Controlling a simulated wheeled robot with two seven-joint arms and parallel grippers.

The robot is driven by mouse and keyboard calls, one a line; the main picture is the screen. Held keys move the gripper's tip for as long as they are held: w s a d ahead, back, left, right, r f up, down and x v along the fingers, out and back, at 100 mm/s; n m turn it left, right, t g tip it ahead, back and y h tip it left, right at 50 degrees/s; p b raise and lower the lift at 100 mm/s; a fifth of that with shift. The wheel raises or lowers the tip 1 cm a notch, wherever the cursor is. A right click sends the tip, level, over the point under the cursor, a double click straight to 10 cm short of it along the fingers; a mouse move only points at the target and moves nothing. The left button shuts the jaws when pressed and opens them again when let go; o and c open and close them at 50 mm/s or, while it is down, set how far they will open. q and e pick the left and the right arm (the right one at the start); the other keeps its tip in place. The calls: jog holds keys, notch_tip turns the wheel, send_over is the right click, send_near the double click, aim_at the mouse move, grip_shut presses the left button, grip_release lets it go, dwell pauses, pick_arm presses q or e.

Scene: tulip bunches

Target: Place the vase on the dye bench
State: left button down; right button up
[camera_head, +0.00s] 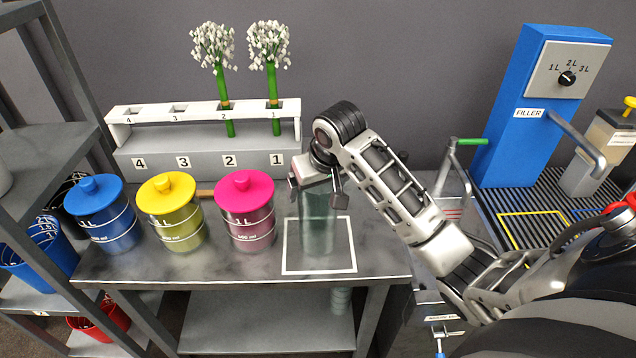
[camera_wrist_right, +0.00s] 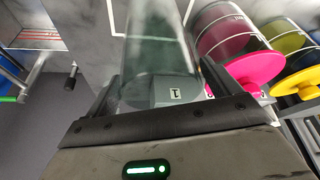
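The vase (camera_head: 318,222) is a clear, greenish cylinder. It appears upright on the dye bench (camera_head: 383,262), inside a white square outline (camera_head: 320,273). In the right wrist view the vase (camera_wrist_right: 160,50) lies between the two fingers, its mouth end towards my palm. My right gripper (camera_head: 317,190) reaches down from above, one finger on each side of the vase's upper part. The fingers are very close to the glass; I cannot tell whether they press on it. The gripper hides the rim in the head view. My left gripper is not in view.
Pink (camera_head: 246,210), yellow (camera_head: 172,212) and blue (camera_head: 103,215) lidded dye jars stand left of the vase, the pink one closest. A numbered rack (camera_head: 200,160) behind holds two white flower bunches (camera_head: 270,75). A blue filler (camera_head: 535,110) stands at right. Shelves are at left.

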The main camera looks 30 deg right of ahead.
jog(key=shift+o, duration=0.3)
jog(key=shift+r, duration=0.1)
jog(key=v, duration=1.2)
